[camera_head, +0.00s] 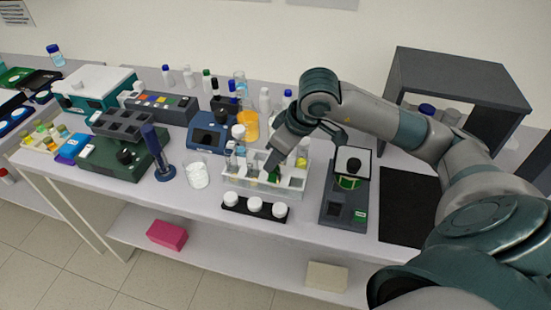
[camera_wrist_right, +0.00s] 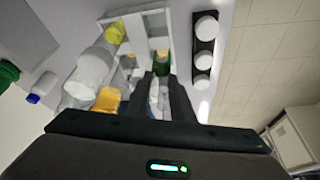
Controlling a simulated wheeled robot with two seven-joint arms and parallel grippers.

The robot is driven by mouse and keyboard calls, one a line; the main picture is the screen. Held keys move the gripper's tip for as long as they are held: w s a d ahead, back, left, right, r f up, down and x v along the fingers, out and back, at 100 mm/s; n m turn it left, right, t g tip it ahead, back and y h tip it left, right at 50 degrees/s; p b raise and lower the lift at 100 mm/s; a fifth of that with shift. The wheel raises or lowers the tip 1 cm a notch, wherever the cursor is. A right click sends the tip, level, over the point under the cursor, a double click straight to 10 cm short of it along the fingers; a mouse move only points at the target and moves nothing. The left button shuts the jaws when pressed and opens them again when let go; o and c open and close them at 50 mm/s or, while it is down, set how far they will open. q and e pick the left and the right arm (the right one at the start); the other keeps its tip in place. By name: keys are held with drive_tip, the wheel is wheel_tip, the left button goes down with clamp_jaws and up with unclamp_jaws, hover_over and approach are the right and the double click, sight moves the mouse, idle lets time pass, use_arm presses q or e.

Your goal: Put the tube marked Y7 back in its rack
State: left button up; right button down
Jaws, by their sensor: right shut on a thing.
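The white tube rack (camera_head: 292,183) stands near the front of the bench; its pale frame also shows in the wrist view (camera_wrist_right: 131,23). My right gripper (camera_head: 271,172) is over the rack, pointing down. In the wrist view the right gripper (camera_wrist_right: 161,93) is shut on a clear tube (camera_wrist_right: 155,98). A green part (camera_wrist_right: 162,66) shows just beyond the fingertips. No Y7 mark is readable, and I cannot tell how deep the tube sits in the rack. My left gripper is not in view.
A black strip with three white-capped jars (camera_head: 254,206) lies in front of the rack. A glass beaker of white material (camera_head: 197,175) stands to its left. A dark scale-like device (camera_head: 345,200) stands to its right. Bottles crowd behind the rack.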

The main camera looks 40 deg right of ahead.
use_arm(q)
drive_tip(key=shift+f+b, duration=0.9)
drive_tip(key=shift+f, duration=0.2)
use_arm(e)
drive_tip(key=shift+f, duration=0.6)
drive_tip(key=c, duration=1.5)
unclamp_jaws()
drive_tip(key=shift+o, duration=0.2)
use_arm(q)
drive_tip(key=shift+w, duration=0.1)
use_arm(e)
drive_tip(key=shift+d+r, duration=0.1)
drive_tip(key=shift+r, duration=0.2)
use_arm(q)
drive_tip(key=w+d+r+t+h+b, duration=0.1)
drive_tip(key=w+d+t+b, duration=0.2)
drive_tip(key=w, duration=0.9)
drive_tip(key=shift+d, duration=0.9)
use_arm(e)
drive_tip(key=v, duration=1.7)
drive_tip(key=shift+s, duration=0.15)
